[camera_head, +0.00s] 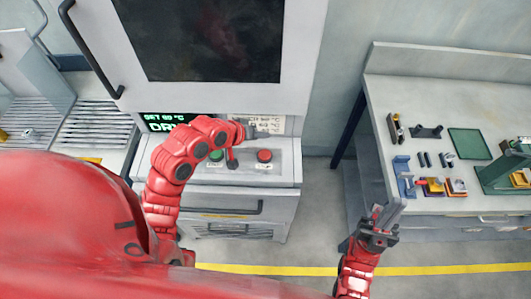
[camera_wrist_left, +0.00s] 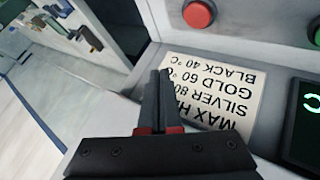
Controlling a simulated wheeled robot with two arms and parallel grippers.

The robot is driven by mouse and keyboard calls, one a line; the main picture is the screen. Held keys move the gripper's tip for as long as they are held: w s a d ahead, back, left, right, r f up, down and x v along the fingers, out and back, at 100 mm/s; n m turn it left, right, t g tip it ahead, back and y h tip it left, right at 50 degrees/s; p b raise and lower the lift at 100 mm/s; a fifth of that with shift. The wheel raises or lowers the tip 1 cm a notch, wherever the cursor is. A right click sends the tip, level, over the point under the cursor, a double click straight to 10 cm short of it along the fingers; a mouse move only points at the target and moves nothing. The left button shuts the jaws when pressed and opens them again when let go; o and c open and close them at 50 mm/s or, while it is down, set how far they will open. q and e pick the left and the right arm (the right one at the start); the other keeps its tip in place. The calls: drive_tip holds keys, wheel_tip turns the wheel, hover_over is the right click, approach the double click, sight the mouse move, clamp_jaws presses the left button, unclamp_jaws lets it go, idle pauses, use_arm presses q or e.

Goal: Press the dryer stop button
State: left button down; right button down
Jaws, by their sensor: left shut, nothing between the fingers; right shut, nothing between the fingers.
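The dryer's red button (camera_head: 264,155), which I take as stop, sits at the right of the grey control ledge and also shows in the left wrist view (camera_wrist_left: 198,14). The green button (camera_head: 217,155) is to its left, partly hidden by my left arm; its edge shows in the left wrist view (camera_wrist_left: 317,37). My left gripper (camera_head: 272,129) is shut and empty, in front of the temperature label (camera_head: 266,122), behind the red button in the head view and apart from it. Its fingers show in the left wrist view (camera_wrist_left: 160,75). My right gripper (camera_head: 388,215) is shut and empty, beside the workbench.
The dryer door (camera_head: 300,60) with its dark window rises above the ledge. A green-lettered display (camera_head: 165,122) is partly behind my left arm. The workbench (camera_head: 470,90) at right holds small parts and a green mat (camera_head: 467,143). Floor between dryer and bench is clear.

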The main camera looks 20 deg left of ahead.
use_arm(q)
drive_tip(key=f, duration=0.1)
drive_tip(key=b, duration=0.6)
hover_over(262, 157)
wheel_tip(262, 157, down, 7)
drive_tip(key=shift+w+r, duration=0.1)
drive_tip(key=shift+r, duration=0.1)
drive_tip(key=shift+f, duration=0.6)
drive_tip(key=shift+f, duration=0.1)
idle(0.9)
drive_tip(key=shift+f+b, duration=0.3)
drive_tip(key=shift+f+b, duration=0.3)
drive_tip(key=shift+f, duration=0.2)
idle(0.6)
idle(0.4)
drive_tip(key=shift+r+p, duration=0.75)
drive_tip(key=shift+r, duration=0.15)
drive_tip(key=shift+r, duration=0.1)
